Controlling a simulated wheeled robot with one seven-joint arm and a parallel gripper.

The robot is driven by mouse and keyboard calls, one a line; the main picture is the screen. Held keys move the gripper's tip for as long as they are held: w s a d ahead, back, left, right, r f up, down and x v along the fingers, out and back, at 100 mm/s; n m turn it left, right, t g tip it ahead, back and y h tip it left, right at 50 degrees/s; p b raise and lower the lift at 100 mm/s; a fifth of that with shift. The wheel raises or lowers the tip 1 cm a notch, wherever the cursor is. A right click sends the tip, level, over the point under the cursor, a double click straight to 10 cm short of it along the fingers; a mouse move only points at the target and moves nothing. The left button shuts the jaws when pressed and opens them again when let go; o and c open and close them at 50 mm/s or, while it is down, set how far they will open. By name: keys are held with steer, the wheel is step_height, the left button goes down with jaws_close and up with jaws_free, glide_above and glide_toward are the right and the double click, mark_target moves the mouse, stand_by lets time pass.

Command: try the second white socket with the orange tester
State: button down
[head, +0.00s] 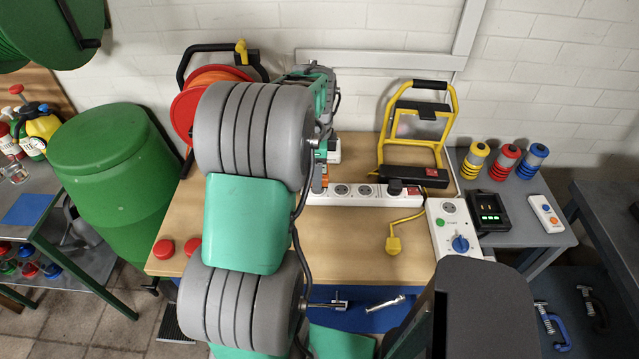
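A white power strip (360,193) lies on the wooden bench, with a row of round sockets showing. A black plug (395,187) sits on it near the red switch (413,190) at its right end. Its left end is hidden behind my arm. My gripper (319,180) points down at the left visible part of the strip. A small orange piece (324,171), which looks like the tester, shows at the fingers. My arm hides most of the gripper, so its grip and any contact with a socket cannot be made out.
A yellow work lamp (412,140) stands behind the strip. A yellow plug (393,244) lies in front on a cord. A white control box (453,228) is at the right. An orange cable reel (205,95) and red caps (164,249) are left. The bench front centre is clear.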

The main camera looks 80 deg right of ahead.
steer(key=shift+r+p, duration=0.55)
steer(key=shift+r, duration=0.4)
steer(key=w+a+r+n, duration=0.2)
steer(key=w+a+n, duration=0.65)
steer(key=w, duration=0.55)
steer(key=w+a+r+n, duration=0.2)
steer(key=w+a+n, duration=0.7)
steer(key=w, duration=0.4)
steer(key=w+a+r+n, duration=0.1)
steer(key=w+a+n, duration=0.2)
steer(key=a+n, duration=0.5)
steer(key=w+a+r+n, duration=0.1)
steer(key=w+a+n, duration=0.2)
steer(key=a+n, duration=0.5)
steer(key=a, duration=1.3)
steer(key=shift+a+r, duration=0.3)
steer(key=shift+r, duration=0.1)
